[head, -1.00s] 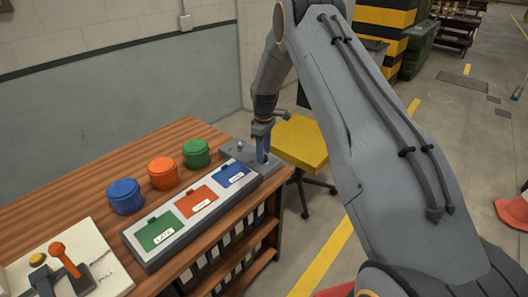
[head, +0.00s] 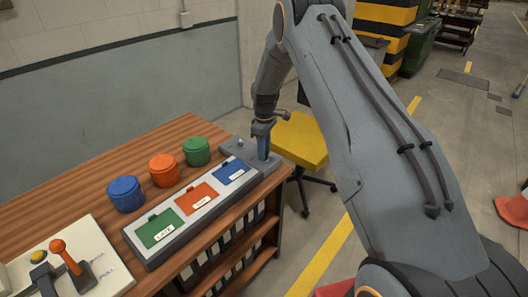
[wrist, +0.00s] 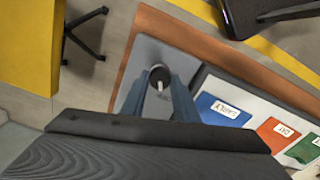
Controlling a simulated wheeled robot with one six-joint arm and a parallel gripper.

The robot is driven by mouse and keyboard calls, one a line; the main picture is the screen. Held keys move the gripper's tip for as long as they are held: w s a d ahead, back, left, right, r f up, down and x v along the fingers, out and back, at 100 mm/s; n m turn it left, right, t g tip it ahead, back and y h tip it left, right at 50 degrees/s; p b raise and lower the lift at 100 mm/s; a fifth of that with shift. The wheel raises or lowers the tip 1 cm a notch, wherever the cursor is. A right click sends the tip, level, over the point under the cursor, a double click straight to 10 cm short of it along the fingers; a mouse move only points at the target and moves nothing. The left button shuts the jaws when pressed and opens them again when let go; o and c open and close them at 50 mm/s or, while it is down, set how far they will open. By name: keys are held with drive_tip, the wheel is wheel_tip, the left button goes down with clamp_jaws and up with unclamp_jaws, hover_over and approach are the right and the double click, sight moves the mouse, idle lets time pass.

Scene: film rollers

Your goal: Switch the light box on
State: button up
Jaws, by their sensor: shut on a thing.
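A long grey box with green, red and blue labelled panels (head: 148,249) lies along the front of the wooden bench. A grey switch plate (head: 233,152) adjoins its far right end; it also shows in the wrist view (wrist: 140,67). My gripper (head: 263,154) points down over this plate. In the wrist view its blue-grey fingers (wrist: 160,88) are shut around a dark, round-based switch with a small pale lever (wrist: 160,86). The fingers and palm hide part of the plate. I cannot see any panel lit.
Blue (head: 126,194), orange (head: 163,168) and green (head: 196,152) canisters stand behind the panels. A pale board with an orange-knobbed lever (head: 57,246) and yellow button is at near left. A yellow stool (head: 300,139) stands beyond the bench's right end.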

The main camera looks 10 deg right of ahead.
drive_tip(key=m+b, duration=0.4)
drive_tip(key=m, duration=0.1)
drive_tip(key=shift+f, duration=0.1)
drive_tip(key=m+b, duration=0.3)
drive_tip(key=m, duration=0.3)
drive_tip(key=shift+m, duration=0.4)
idle(0.3)
drive_tip(key=o, duration=1.1)
drive_tip(key=shift+c, duration=0.2)
drive_tip(key=shift+r+b, duration=1.15)
drive_tip(key=shift+r, duration=2.85)
